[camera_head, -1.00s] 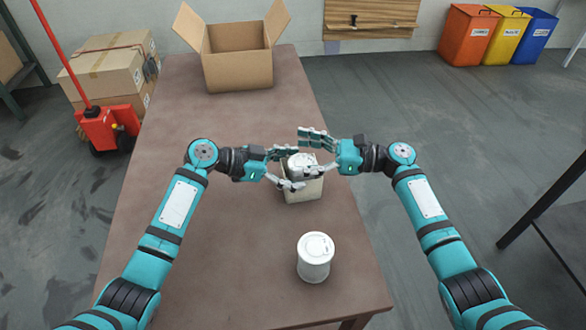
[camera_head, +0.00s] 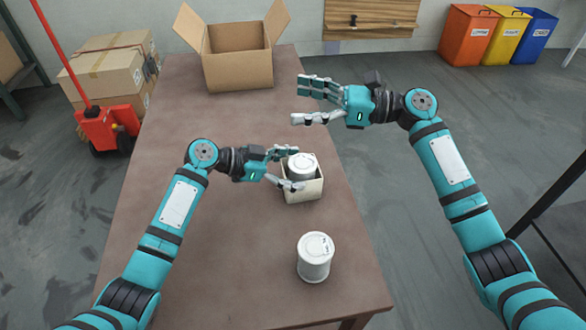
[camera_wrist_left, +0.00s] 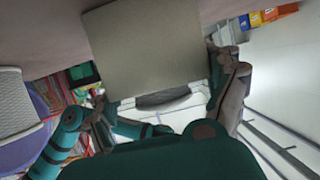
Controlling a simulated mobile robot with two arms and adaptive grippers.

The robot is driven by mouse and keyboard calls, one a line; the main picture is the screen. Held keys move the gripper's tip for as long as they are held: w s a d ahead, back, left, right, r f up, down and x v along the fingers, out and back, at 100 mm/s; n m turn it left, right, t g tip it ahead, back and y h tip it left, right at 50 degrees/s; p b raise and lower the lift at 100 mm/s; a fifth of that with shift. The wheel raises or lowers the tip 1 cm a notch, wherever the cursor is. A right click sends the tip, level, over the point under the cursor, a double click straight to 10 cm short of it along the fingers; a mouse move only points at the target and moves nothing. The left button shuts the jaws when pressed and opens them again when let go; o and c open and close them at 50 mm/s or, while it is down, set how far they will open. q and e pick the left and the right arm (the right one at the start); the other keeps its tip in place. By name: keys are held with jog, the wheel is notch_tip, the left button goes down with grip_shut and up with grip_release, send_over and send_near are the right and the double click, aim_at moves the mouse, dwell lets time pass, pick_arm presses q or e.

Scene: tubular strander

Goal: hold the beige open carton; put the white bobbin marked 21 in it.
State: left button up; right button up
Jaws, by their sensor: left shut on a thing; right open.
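The small beige open carton (camera_head: 303,190) stands on the brown table, upright. My left gripper (camera_head: 292,170) is shut on the carton from its left side. A white bobbin (camera_head: 302,165) sits in the carton, its top standing above the rim; its marking is too small to read. A second white bobbin (camera_head: 315,258) stands upright on the table nearer the front; its mark is also not legible. My right gripper (camera_head: 297,102) is open and empty, above and beyond the carton. In the left wrist view, a flat beige carton side (camera_wrist_left: 145,55) fills the upper middle between my fingers.
A large open cardboard box (camera_head: 238,70) stands at the table's far end. The table (camera_head: 215,255) is clear left of the carton. Off the table are stacked boxes (camera_head: 105,72), a red pallet jack (camera_head: 100,128) and coloured bins (camera_head: 467,36).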

pick_arm(q)
jog(key=o, duration=0.9)
